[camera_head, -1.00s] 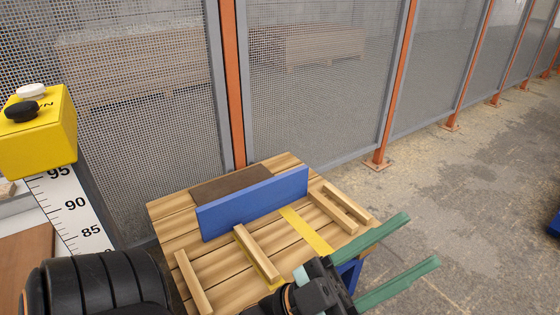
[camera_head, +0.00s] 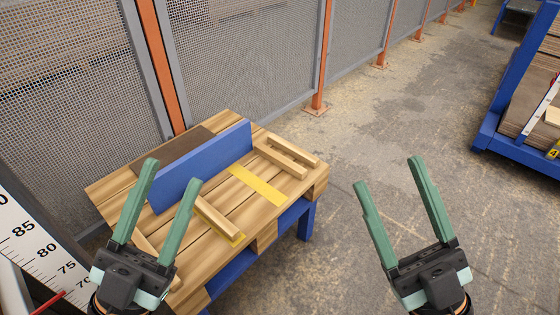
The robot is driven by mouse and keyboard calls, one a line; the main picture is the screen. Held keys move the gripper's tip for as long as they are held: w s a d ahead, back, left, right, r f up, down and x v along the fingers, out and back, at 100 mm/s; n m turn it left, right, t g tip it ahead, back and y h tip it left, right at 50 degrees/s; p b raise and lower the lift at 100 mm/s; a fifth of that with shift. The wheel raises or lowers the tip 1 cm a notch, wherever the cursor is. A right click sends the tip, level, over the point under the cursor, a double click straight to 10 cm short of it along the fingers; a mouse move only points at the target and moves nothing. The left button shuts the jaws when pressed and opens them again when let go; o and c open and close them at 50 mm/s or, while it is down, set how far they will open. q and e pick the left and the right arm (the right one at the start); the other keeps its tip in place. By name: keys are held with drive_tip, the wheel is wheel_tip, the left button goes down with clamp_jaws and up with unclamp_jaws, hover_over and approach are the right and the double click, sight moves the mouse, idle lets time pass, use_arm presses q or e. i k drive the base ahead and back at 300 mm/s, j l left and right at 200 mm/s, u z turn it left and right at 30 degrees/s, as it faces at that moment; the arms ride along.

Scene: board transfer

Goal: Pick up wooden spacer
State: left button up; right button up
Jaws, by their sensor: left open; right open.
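Several wooden spacers lie on the slatted wooden table top (camera_head: 205,262). Two light wooden spacers lie side by side at its right end, the back one (camera_head: 292,149) and the front one (camera_head: 279,162). Another wooden spacer (camera_head: 217,217) lies near the middle, in front of the blue upright board. One more (camera_head: 144,246) is partly hidden behind my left gripper. My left gripper (camera_head: 170,184) is open and empty, in front of the table's left part in the picture. My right gripper (camera_head: 388,173) is open and empty over the floor, right of the table and apart from it.
A blue board (camera_head: 208,165) stands upright across the table, with a brown panel (camera_head: 172,149) behind it. Yellow strips (camera_head: 258,186) mark the top. A mesh fence (camera_head: 240,60) runs behind. A blue cart (camera_head: 515,115) stands at right; the floor between is clear.

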sight(289, 166)
drive_tip(key=i+l+u, duration=0.25)
drive_tip(key=u, duration=0.2)
drive_tip(key=i+l+u, duration=0.6)
drive_tip(key=l+u, duration=0.3)
